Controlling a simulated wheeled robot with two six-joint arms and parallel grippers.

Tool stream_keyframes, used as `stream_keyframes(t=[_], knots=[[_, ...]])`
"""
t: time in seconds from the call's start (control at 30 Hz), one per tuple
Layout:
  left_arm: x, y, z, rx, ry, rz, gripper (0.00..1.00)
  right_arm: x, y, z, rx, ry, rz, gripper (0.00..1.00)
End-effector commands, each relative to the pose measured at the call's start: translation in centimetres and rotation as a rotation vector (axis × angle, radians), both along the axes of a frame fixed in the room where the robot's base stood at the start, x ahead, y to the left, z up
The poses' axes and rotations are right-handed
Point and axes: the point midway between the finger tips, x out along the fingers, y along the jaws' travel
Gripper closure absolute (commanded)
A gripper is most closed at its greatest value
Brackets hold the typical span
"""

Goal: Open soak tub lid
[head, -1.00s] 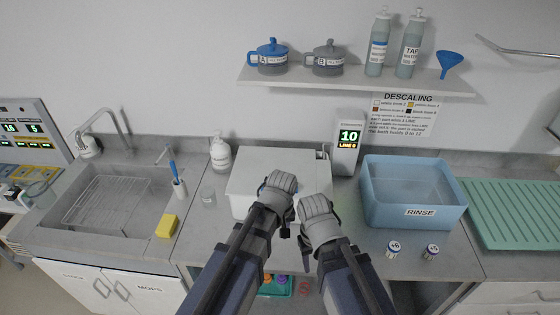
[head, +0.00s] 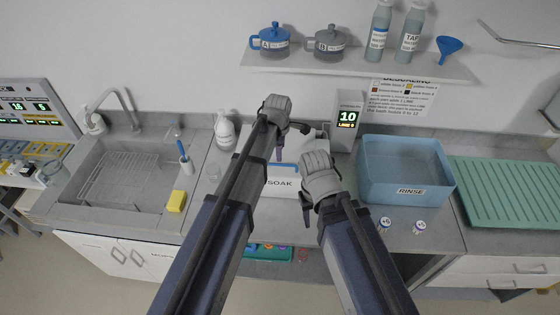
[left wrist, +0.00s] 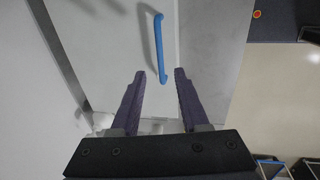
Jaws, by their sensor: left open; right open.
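The soak tub (head: 290,188) is a white box labelled SOAK on the counter, partly hidden behind my arms. Its white lid (left wrist: 205,40) looks shut and carries a blue bar handle (left wrist: 159,48), which also shows in the head view (head: 288,164). My left gripper (head: 290,142) is open above the lid. In the left wrist view its two fingertips (left wrist: 160,74) are apart, and the handle lies ahead, roughly in line with the gap between them. I see no contact. My right gripper (head: 320,195) is open and empty near the tub's right front side.
A blue rinse tub (head: 411,191) stands to the right, with a green ridged tray (head: 510,190) beyond it. A display unit (head: 347,120) reading 10 stands behind. A sink with a yellow sponge (head: 176,201) is left. Two small jars (head: 419,228) stand at the front right.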

Motion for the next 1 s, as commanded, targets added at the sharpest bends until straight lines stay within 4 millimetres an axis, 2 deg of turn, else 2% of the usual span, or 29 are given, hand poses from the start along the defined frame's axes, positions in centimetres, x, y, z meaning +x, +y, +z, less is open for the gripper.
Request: stream_keyframes(t=[0.53, 0.67, 0.93, 1.0], knots=[[1.2, 0.0, -6.6, 0.000, 0.001, -0.002, 0.55, 0.1, 0.0, -6.6, 0.001, -0.003, -0.003, 0.50], [1.4, 0.0, -7.2, 0.000, 0.001, -0.002, 0.55, 0.1, 0.0, -7.2, 0.000, -0.003, -0.002, 0.50], [1.4, 0.0, -7.1, 0.000, 0.001, -0.002, 0.55, 0.1, 0.0, -7.1, 0.000, -0.003, -0.002, 0.50], [1.4, 0.0, -7.1, 0.000, 0.001, -0.002, 0.61, 0.1, 0.0, -7.1, 0.000, -0.003, -0.002, 0.50]])
